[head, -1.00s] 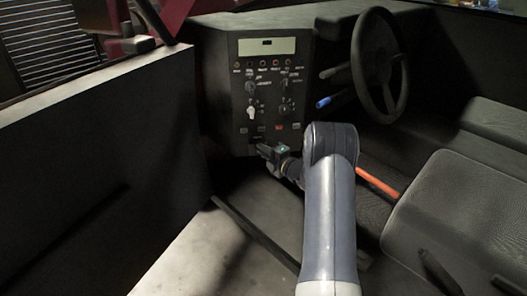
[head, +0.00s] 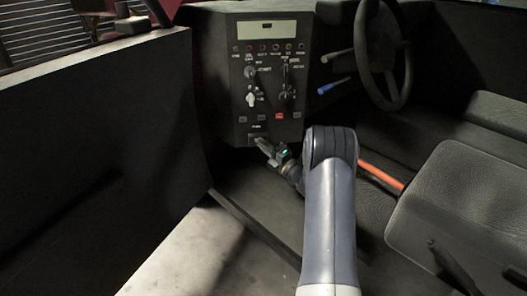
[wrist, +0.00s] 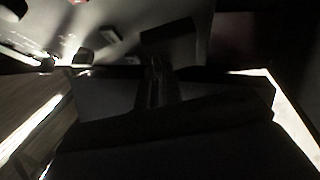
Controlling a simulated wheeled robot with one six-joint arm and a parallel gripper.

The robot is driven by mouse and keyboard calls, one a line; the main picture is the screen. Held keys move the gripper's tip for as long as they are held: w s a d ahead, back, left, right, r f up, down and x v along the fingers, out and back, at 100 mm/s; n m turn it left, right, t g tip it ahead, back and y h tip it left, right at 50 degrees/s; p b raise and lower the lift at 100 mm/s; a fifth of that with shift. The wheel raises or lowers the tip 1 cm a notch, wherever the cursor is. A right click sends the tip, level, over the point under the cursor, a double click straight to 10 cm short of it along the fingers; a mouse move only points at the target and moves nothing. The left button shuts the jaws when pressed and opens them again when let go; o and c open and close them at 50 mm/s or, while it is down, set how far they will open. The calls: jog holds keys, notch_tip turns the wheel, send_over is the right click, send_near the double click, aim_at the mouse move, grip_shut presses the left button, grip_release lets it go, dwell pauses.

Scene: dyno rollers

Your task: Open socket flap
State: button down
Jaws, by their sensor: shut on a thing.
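The dark control panel (head: 265,75) stands ahead, with knobs, switches and a display strip. The socket flap (head: 257,134) is a small dark piece low on the panel, partly hidden by my gripper. My gripper (head: 262,144) is at the flap, with its fingers shut on it. In the wrist view the fingers (wrist: 158,85) run up to a dark block (wrist: 168,36), which appears to be the flap. That view is very dark, and the flap's exact angle cannot be told.
A steering wheel (head: 382,50) with stalks is right of the panel. Dark seats (head: 450,195) fill the right side. A large dark door panel (head: 90,150) stands at the left. A dark sill bar (head: 255,228) crosses the floor. An orange-red bar (head: 380,176) lies beside my arm.

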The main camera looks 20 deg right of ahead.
jog(key=shift+s+a+f+n+t+y+b, duration=0.15)
jog(key=shift+f+n+t+y+b, duration=0.35)
jog(key=shift+n+y+b, duration=0.8)
jog(key=shift+s+d+f+n+t+y+b, duration=0.15)
jog(key=shift+f+n+t+y+b, duration=0.1)
jog(key=shift+f+n+y+b, duration=0.95)
jog(key=shift+s+a+f+n+t+y+b, duration=0.15)
jog(key=shift+f+n+t+y+b, duration=0.15)
jog(key=shift+n+y+b, duration=1.05)
jog(key=shift+r+n+b, duration=0.1)
jog(key=shift+n+b, duration=0.15)
jog(key=shift+b, duration=0.3)
jog(key=c, duration=1.6)
grip_release()
jog(key=shift+o, duration=0.2)
